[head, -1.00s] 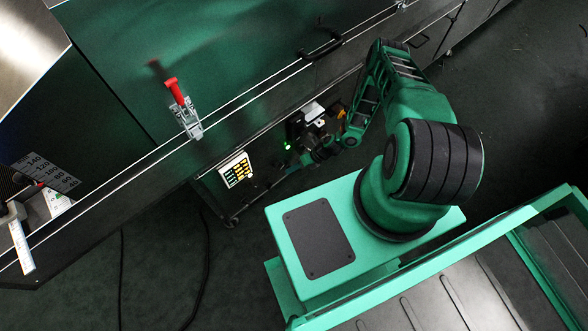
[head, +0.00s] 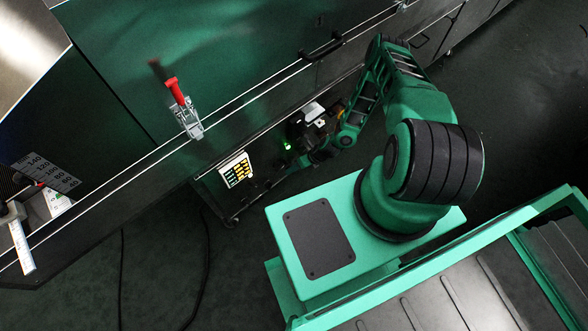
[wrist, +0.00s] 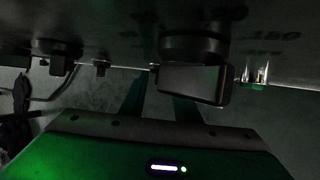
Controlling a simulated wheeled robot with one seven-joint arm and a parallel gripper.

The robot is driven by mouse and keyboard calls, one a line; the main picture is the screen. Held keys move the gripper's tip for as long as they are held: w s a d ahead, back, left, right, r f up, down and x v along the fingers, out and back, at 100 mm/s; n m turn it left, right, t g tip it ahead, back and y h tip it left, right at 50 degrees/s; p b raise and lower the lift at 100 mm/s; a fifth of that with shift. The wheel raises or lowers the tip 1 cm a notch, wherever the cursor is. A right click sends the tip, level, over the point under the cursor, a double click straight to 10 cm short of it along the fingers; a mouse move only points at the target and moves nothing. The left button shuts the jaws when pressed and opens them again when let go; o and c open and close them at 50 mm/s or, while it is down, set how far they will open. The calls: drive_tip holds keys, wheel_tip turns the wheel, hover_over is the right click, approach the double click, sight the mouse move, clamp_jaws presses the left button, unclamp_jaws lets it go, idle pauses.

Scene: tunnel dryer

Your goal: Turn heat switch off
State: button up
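In the wrist view a dark panel runs across the top, with a black rotary switch (wrist: 195,84) hanging from it on a round base. The switch handle overlaps the right finger; contact is unclear. In the head view my gripper (head: 298,150) is small and dark beside the machine's lower front, and the switch cannot be made out there.
A smaller black knob (wrist: 62,62) is on the panel at the left, near cables. A small metal fitting (wrist: 256,76) is at the right.

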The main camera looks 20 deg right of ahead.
drive_tip(key=s+d, duration=0.5)
drive_tip(key=d, duration=0.6)
drive_tip(key=shift+s+d+r, duration=0.2)
drive_tip(key=shift+s+r, duration=0.05)
drive_tip(key=shift+r, duration=0.15)
